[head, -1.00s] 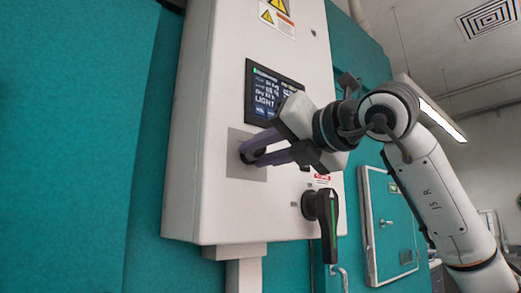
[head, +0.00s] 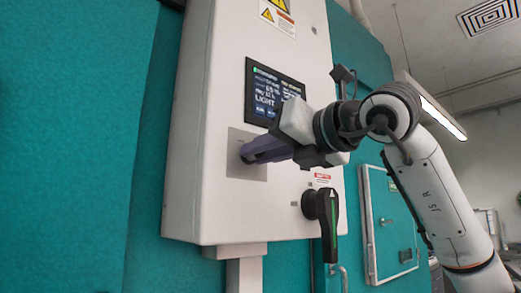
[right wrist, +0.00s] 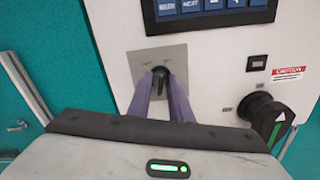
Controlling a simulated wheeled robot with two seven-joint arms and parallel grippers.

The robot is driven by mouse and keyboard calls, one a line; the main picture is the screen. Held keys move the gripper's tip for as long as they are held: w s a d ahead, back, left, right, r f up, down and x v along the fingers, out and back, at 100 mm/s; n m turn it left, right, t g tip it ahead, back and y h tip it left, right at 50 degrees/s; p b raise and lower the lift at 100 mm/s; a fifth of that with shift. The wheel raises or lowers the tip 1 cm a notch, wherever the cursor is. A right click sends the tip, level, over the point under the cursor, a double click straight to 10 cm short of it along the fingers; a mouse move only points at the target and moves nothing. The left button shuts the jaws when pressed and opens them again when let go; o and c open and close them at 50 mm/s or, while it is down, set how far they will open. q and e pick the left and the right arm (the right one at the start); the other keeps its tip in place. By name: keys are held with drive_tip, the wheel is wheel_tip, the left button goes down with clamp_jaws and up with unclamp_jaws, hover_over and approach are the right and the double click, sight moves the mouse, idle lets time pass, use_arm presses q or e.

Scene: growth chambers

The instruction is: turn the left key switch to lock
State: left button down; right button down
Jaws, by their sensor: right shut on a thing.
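The left key switch (right wrist: 160,75) sits on a square grey metal plate (right wrist: 144,62) on the white control box. Its dark key shows between my finger tips in the right wrist view; the small labels above it are too small to read. The plate also shows in the head view (head: 236,140), where my fingers hide the key. My right gripper (head: 246,153) is at the plate, shut on the key, with its purple fingers (right wrist: 160,88) on either side of it. My left gripper is not in view.
A black rotary handle (head: 327,212) sticks out of the box below and right of the key switch. A lit display (head: 268,90) is above it. The white control box (head: 205,190) stands against a teal wall (head: 70,150), which is clear at left.

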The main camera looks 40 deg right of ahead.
drive_tip(key=n, duration=0.2)
drive_tip(key=shift+n+p, duration=0.4)
drive_tip(key=n+p, duration=0.1)
drive_tip(key=n, duration=0.1)
drive_tip(key=shift+n, duration=0.3)
drive_tip(key=shift+n+p, duration=0.55)
drive_tip(key=shift+n, duration=1.25)
drive_tip(key=c, duration=1.9)
unclamp_jaws()
drive_tip(key=shift+c, duration=0.2)
drive_tip(key=shift+s, duration=0.15)
